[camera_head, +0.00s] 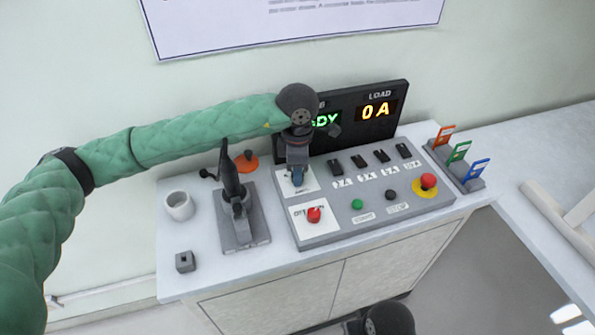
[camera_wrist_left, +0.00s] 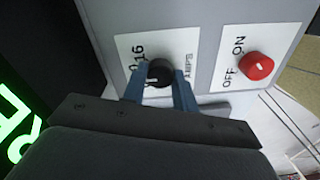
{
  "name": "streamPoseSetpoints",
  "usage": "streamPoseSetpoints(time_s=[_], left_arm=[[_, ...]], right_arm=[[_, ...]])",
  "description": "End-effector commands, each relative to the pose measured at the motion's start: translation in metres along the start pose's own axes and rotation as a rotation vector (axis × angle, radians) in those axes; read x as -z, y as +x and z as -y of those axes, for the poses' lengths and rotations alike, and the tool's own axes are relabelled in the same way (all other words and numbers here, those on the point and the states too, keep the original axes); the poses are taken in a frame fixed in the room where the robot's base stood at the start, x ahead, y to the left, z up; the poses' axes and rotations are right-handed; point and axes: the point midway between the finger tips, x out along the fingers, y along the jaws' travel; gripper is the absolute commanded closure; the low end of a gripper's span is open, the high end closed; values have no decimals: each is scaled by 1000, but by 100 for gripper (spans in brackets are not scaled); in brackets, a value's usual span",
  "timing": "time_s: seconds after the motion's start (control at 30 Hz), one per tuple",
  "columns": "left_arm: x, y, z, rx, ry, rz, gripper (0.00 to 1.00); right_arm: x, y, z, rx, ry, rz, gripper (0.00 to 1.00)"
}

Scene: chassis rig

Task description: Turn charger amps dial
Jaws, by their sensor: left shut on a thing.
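The charger amps dial (camera_wrist_left: 160,74) is a black round knob on a white plate marked with numbers and "AMPS". My left gripper (camera_wrist_left: 159,88) is shut on it, one blue finger on each side, as the left wrist view shows. A small light pointer mark shows on the knob. In the head view my left gripper (camera_head: 297,180) reaches down onto the upper left of the grey control panel (camera_head: 335,226) and hides the dial.
A red on/off knob (camera_head: 314,215) sits just below the dial. Black switches, a green button (camera_head: 357,204) and a red emergency button (camera_head: 428,181) are to the right. The black display (camera_head: 362,130) behind reads "0 A". A stand with a lever (camera_head: 240,215) is left.

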Motion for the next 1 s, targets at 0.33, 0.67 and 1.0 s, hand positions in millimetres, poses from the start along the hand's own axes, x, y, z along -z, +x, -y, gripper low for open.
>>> streamPoseSetpoints(time_s=[0.33,0.67,1.0], left_arm=[[0,-1,-1,-1,-1,0,64],[0,0,0,0,0,0,50],[0,-34,-1,-4,0,0,50]], right_arm=[[0,0,1,1,0,0,100],[0,1,0,0,1,0,100],[5,18,7,22,-9,-36,100]])
